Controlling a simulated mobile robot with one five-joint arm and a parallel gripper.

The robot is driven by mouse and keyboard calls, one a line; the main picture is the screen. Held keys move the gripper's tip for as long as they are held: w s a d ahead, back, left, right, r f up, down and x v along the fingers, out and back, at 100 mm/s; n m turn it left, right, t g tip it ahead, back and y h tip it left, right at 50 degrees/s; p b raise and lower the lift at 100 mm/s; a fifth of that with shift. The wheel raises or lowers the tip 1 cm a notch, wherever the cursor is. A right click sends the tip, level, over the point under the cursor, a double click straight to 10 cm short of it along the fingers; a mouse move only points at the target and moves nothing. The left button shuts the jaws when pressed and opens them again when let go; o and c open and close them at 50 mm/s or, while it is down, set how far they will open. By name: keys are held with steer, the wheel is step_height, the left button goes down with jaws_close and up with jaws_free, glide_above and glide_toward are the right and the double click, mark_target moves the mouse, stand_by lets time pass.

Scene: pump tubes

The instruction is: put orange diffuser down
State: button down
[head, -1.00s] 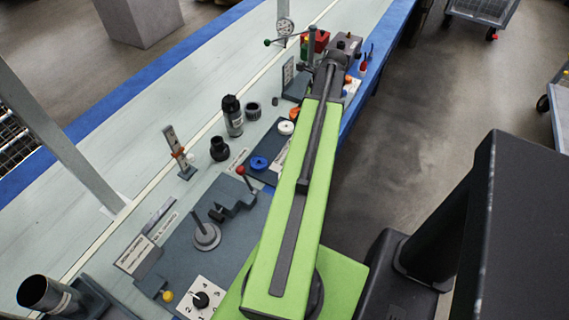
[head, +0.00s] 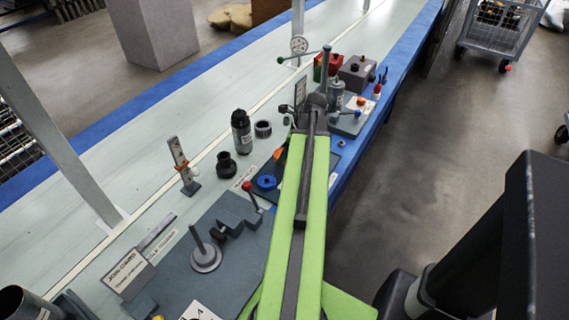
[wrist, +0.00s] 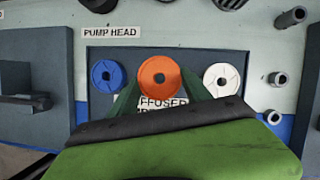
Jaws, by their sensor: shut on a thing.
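The orange diffuser (wrist: 158,78) is a round disc with a centre hole, held between the two green fingers of my gripper (wrist: 160,92) in the wrist view. It appears over the dark diffuser panel (wrist: 190,57), between a blue disc (wrist: 106,76) and a white disc (wrist: 221,79). I cannot tell whether it touches the panel. In the head view, a bit of the orange diffuser (head: 279,153) shows left of my arm, beside the blue disc (head: 266,182). My arm hides the white disc there.
A label reading PUMP HEAD (wrist: 111,33) is above the panel.

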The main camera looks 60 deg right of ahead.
step_height(320, 180, down, 4)
steer(key=b, duration=0.4)
steer(key=shift+f, duration=0.2)
steer(key=shift+r, duration=0.25)
steer(key=shift+f, duration=0.15)
steer(key=shift+c, duration=2.4)
jaws_free()
